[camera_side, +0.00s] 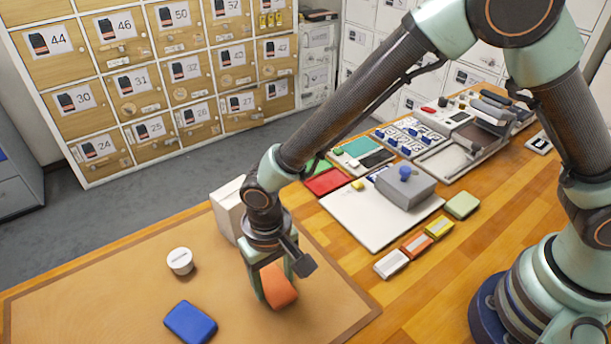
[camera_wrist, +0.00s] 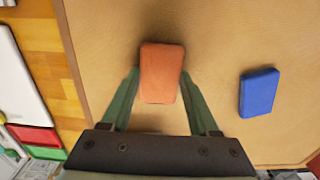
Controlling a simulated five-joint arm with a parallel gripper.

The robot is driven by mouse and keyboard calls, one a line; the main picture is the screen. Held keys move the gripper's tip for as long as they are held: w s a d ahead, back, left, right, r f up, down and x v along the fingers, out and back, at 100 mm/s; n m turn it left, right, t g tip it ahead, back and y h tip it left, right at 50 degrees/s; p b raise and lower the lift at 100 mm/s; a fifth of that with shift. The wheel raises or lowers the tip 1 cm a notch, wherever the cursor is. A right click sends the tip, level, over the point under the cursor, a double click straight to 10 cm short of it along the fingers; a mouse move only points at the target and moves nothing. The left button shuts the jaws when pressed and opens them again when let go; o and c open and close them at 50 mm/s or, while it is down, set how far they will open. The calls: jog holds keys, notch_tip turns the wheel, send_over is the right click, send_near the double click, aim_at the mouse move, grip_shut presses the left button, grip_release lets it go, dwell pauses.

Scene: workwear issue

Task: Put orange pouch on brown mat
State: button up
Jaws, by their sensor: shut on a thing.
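The orange pouch (camera_side: 280,287) is between the fingers of my gripper (camera_side: 274,284), which is shut on it, over the brown mat (camera_side: 105,295). In the wrist view the pouch (camera_wrist: 162,72) sits between the two green fingertips (camera_wrist: 160,84), with mat (camera_wrist: 215,45) all around it. It is low over the mat; I cannot tell whether its underside touches. In the side view a finger hides part of the pouch.
A blue pouch (camera_side: 190,322) and a white lidded jar (camera_side: 180,261) lie on the mat, left of my gripper. A white box (camera_side: 228,208) stands behind my wrist. A white board (camera_side: 350,222) with a grey box (camera_side: 405,188) is right of the mat.

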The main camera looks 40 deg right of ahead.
aim_at(274, 283)
jog(key=shift+f, duration=0.2)
jog(key=o, duration=1.3)
jog(key=shift+o, duration=0.2)
notch_tip(274, 283, up, 11)
jog(key=w+d+r+t+y, duration=0.1)
jog(key=w+d+r+t, duration=0.15)
jog(key=d+r, duration=0.9)
jog(key=s+d+r+t, duration=0.1)
jog(key=s+d, duration=0.1)
jog(key=d, duration=0.6)
jog(key=s+d+t+h, duration=0.1)
jog(key=s+d+t, duration=0.1)
jog(key=d, duration=0.7)
jog(key=shift+s+d+r, duration=0.3)
jog(key=shift+s+r, duration=0.1)
jog(key=shift+s, duration=0.1)
